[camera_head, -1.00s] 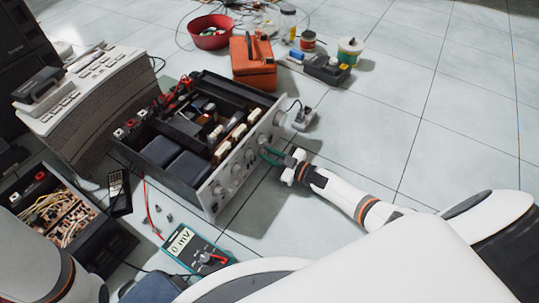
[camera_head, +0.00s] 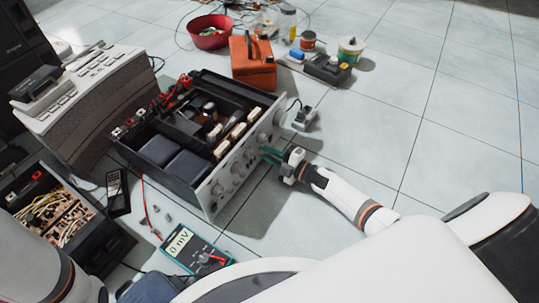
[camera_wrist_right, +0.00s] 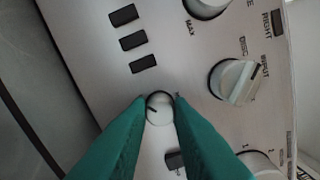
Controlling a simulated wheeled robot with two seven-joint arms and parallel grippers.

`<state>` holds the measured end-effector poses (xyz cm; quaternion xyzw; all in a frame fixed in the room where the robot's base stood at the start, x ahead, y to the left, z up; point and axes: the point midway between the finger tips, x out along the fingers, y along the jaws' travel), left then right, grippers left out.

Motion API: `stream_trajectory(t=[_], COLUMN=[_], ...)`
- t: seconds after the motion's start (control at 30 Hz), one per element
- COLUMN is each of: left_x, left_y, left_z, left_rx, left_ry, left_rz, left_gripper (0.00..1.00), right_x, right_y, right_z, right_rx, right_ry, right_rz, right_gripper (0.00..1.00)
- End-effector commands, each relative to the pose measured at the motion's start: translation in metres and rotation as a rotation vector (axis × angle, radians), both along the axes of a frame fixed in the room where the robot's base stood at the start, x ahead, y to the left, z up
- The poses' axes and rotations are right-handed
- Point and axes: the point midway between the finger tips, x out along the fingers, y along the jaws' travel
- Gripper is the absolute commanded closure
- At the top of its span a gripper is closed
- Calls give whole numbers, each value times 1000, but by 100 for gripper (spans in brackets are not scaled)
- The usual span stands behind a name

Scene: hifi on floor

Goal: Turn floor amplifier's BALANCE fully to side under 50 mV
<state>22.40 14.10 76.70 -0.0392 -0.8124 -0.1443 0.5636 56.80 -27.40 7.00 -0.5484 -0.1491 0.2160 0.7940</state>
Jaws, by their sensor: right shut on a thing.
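The open-topped amplifier (camera_head: 190,143) sits on the floor with its silver front panel (camera_head: 236,170) facing my right arm. My right gripper (camera_head: 270,155) reaches this panel from the right with green fingertips. In the right wrist view, its fingertips (camera_wrist_right: 160,110) are closed on a small round knob (camera_wrist_right: 159,103) with a dark pointer mark, pointing to the left. A larger knob (camera_wrist_right: 238,82) stands to its right. I cannot read a BALANCE label. A teal multimeter (camera_head: 197,255) near the bottom reads 0 mV. My left gripper is out of the picture.
An orange toolbox (camera_head: 252,65), a red bowl (camera_head: 209,35) and a plug adapter (camera_head: 305,118) lie behind. Red leads run beside the multimeter. The right floor is clear.

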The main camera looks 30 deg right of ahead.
Motion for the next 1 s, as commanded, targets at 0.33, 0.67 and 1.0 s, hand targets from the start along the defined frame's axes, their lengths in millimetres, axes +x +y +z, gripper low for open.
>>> stream_trajectory(t=[0.33, 0.67, 1.0], left_x=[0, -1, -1], left_y=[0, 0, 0], left_z=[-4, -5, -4], left_rx=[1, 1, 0], left_ry=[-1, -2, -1], left_rz=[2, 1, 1], left_gripper=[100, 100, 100], right_x=[-1, -1, -1], right_y=[1, 1, 1], right_z=[-1, -1, -1], right_rx=[-129, -156, -156], right_ry=[-75, -90, -90], right_rz=[2, 3, 3], right_gripper=[100, 100, 66])
